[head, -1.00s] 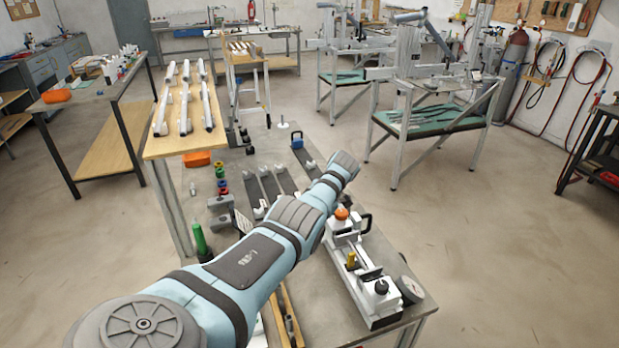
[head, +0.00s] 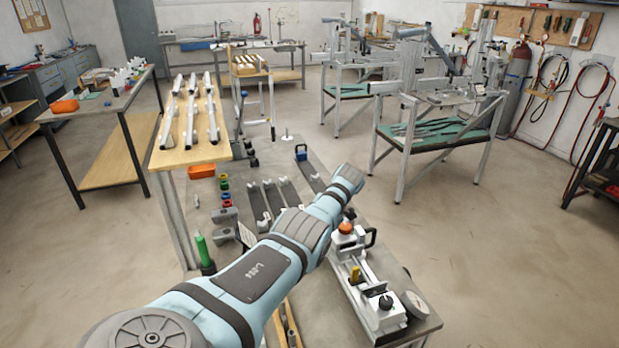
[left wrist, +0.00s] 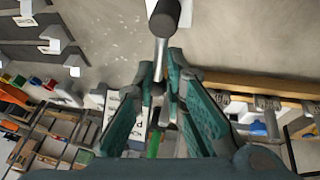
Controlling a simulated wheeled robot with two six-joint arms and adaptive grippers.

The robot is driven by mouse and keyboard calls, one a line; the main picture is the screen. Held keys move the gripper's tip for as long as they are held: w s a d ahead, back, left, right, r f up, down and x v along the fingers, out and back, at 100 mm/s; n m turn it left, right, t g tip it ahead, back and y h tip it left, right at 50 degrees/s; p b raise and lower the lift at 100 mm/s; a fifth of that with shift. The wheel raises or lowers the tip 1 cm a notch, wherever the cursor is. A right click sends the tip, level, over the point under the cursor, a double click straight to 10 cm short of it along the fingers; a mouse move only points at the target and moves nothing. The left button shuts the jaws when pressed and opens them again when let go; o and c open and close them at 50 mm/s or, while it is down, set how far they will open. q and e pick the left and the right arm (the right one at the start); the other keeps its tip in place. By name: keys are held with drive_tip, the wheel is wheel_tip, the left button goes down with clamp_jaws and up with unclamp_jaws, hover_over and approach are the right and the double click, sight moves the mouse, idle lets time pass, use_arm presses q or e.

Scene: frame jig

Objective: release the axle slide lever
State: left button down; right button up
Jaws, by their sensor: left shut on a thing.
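My left gripper (left wrist: 161,95) shows in the left wrist view with its teal fingers closed around a pale thin rod (left wrist: 160,52). The rod ends in a dark cylindrical knob (left wrist: 165,17) and looks like the lever; its base is hidden between the fingers. In the head view my left arm reaches across the bench, and its gripper is hidden behind the wrist. A white fixture (head: 361,276) with an orange knob (head: 346,228), a black handle and a yellow part stands on the bench just right of the arm. My right gripper is not in view.
Frame stands (head: 440,135) are behind. The floor at right is clear.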

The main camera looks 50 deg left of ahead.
use_arm(q)
drive_tip(key=shift+s+d+f, duration=0.1)
drive_tip(key=shift+s+f, duration=0.1)
drive_tip(key=shift+f, duration=0.05)
idle(0.7)
drive_tip(key=c, duration=1.9)
unclamp_jaws()
drive_tip(key=shift+c, duration=0.2)
drive_tip(key=shift+o, duration=1.2)
drive_tip(key=shift+a, duration=0.35)
drive_tip(key=v, duration=1.2)
drive_tip(key=shift+w, duration=0.2)
